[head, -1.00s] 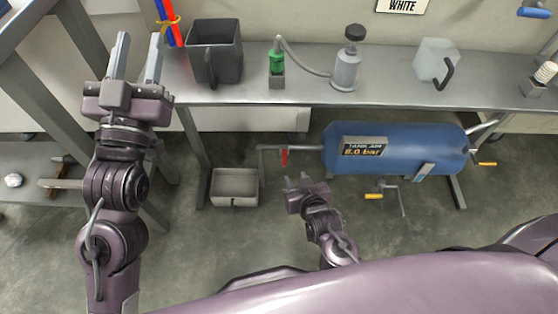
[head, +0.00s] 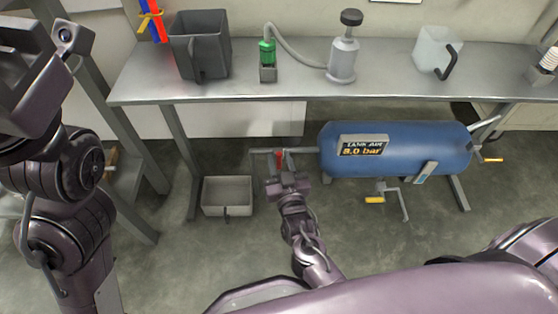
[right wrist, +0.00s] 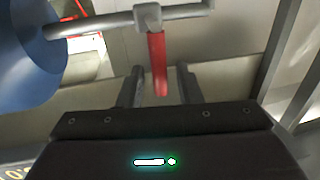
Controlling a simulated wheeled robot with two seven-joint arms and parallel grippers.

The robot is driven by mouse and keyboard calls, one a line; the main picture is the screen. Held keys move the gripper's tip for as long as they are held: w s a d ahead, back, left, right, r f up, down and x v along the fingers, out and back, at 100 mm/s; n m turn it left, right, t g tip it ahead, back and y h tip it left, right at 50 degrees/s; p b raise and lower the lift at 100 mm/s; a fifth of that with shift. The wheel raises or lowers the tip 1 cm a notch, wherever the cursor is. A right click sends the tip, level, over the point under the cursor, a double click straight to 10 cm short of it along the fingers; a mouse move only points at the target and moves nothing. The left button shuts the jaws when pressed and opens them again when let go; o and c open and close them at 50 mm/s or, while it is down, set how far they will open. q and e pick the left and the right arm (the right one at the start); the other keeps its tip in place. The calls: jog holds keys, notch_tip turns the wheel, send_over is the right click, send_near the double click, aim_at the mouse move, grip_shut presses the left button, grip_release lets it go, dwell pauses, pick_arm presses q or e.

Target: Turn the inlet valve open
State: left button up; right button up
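A valve with a red lever (head: 279,158) sits on the grey pipe left of the blue air tank (head: 390,148). The lever hangs down, across the pipe; in the right wrist view the red lever (right wrist: 157,62) also shows. My right gripper (head: 280,172) is open just in front of it. In the right wrist view, its fingers (right wrist: 160,86) stand apart, with the lever's lower end appearing between them; contact does not show. My left gripper (head: 30,65) is large at the upper left, its fingers not clearly visible.
A metal bench (head: 300,88) spans above the tank, bearing a dark bin (head: 200,45), a pump (head: 343,58) and a clear jug (head: 436,50). A grey box (head: 227,193) stands on the floor left of my right gripper. Yellow-handled fittings (head: 375,199) sit below and right of the tank.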

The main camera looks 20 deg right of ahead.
jog(key=shift+w, duration=0.65)
grip_shut()
